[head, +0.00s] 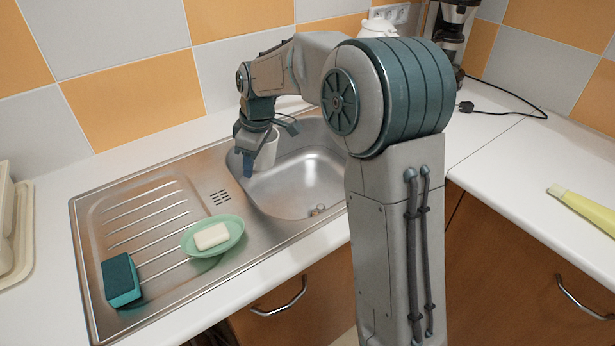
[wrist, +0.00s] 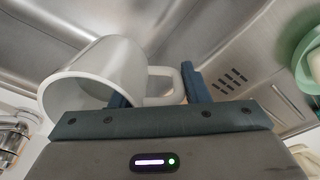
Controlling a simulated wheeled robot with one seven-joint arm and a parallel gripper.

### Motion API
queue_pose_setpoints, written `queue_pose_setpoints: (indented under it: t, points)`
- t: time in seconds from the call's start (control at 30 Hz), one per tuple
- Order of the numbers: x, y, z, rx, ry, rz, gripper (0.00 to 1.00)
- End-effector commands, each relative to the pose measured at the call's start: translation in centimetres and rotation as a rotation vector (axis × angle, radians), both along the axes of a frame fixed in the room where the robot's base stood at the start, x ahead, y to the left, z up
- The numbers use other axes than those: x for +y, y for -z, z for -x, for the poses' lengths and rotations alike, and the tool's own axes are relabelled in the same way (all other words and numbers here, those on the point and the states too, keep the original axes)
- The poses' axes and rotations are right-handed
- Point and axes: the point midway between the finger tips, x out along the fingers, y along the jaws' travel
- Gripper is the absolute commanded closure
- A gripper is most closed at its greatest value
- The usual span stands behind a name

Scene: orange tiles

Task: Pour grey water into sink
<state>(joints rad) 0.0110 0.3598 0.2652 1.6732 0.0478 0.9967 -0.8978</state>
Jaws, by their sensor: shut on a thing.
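A white mug (head: 268,152) is held by my gripper (head: 265,147) over the left side of the steel sink basin (head: 312,180). In the wrist view the mug (wrist: 112,72) lies to the left, its open mouth facing lower left. Its handle passes between the fingers of my gripper (wrist: 156,90), which are shut on it. The inside that shows looks pale; I cannot make out any grey water in it. In the head view my gripper partly hides the mug, so its exact tilt is unclear. My arm hides the basin's right side.
The ribbed drainboard (head: 150,215) holds a green dish (head: 212,252) with white soap (head: 212,236) and a teal sponge (head: 121,280). A coffee maker (head: 452,30) stands at the back. A yellow tube (head: 585,208) lies on the right counter. A metal tap (wrist: 15,130) shows in the wrist view.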

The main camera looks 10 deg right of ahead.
Motion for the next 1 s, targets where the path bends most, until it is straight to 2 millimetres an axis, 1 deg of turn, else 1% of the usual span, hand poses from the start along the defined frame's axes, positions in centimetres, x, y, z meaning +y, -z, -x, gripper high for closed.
queue_pose_setpoints:
  t: [0.1, 0.7, 1.0]
  points:
    - [-0.2, 0.4, 0.1, -0.014, 0.001, -0.026, 1.0]
    - [-1.1, 0.9, 0.5, -0.079, 0.001, -0.153, 1.0]
    - [-1.4, 2.1, 0.7, -0.097, 0.0, -0.193, 1.0]
